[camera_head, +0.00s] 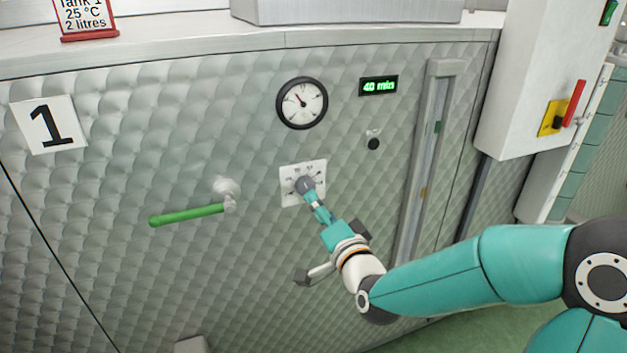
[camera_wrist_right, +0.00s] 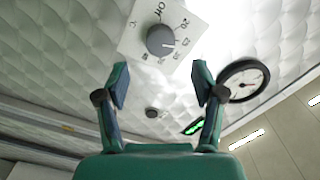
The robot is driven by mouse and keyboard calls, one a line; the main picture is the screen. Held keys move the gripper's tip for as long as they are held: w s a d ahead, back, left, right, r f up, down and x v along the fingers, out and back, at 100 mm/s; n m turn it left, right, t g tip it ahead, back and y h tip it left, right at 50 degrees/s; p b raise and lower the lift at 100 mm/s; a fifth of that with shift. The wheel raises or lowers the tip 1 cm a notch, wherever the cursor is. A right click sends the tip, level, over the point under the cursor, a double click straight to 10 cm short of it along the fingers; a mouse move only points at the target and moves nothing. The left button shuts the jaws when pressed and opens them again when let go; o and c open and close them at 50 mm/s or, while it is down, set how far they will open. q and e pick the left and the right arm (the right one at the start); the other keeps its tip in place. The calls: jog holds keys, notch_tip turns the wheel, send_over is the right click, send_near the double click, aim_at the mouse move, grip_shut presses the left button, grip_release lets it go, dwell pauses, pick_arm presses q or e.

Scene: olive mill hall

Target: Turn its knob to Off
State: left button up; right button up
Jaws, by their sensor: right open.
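The round grey knob (camera_wrist_right: 161,40) sits on a white dial plate (camera_wrist_right: 133,38) marked "Off" and with numbers. A pale mark on the knob points to the numbers, away from "Off". In the head view the knob (camera_head: 304,184) is partly hidden by my right gripper (camera_head: 316,207), which reaches to it from below. In the wrist view my right gripper (camera_wrist_right: 161,84) is open and empty. Its two fingers are apart, with the knob ahead of the gap between them; I see no contact. My left gripper is in neither view.
The quilted tank wall carries a green-handled lever (camera_head: 187,215), a round gauge (camera_head: 302,102), a "40 min" display (camera_head: 378,86) and a small black knob (camera_head: 373,143). A white cabinet (camera_head: 530,75) with a red handle (camera_head: 574,103) stands at right.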

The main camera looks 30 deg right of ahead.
aim_at(308, 189)
jog(key=p+x, duration=0.1)
jog(key=x, duration=0.6)
